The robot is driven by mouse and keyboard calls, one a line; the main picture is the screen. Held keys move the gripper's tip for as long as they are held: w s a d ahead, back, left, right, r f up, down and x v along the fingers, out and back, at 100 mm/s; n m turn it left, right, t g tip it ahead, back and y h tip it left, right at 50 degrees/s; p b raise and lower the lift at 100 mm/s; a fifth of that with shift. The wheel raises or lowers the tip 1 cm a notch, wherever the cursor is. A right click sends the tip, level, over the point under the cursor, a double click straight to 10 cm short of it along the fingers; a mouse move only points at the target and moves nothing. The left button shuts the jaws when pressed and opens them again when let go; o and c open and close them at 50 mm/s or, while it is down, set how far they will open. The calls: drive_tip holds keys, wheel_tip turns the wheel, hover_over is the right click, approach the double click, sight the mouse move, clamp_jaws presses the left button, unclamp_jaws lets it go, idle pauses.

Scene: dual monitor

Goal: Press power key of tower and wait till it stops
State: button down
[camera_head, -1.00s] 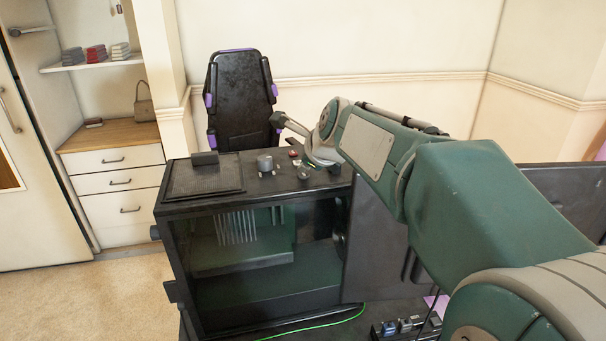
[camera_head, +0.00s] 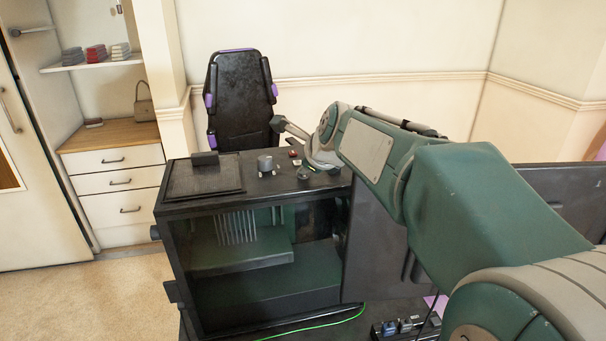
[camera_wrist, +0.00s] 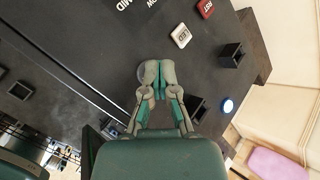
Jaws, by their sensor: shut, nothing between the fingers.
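The tower is a black case with a see-through side; it stands in the middle of the head view (camera_head: 265,306), and its dark top panel fills much of the wrist view (camera_wrist: 90,50). My gripper (camera_wrist: 156,70) is shut and empty, its fingertips over the panel beside a small round pale-rimmed spot they partly cover. I cannot tell whether the tips touch it. A lit blue-white round button (camera_wrist: 228,106) lies to the right of the fingers. Which one is the power key, I cannot tell. In the head view the fingers are hard to make out.
A white LED key (camera_wrist: 181,36) and a red RST key (camera_wrist: 205,9) sit beyond the fingertips. A black square post (camera_wrist: 231,54) stands on the panel. A grey knob (camera_head: 265,163) is on the tower top. A black chair (camera_head: 240,100) stands behind.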

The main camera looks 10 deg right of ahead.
sight(305, 176)
drive_tip(key=shift+r, duration=0.75)
drive_tip(key=shift+r, duration=2.5)
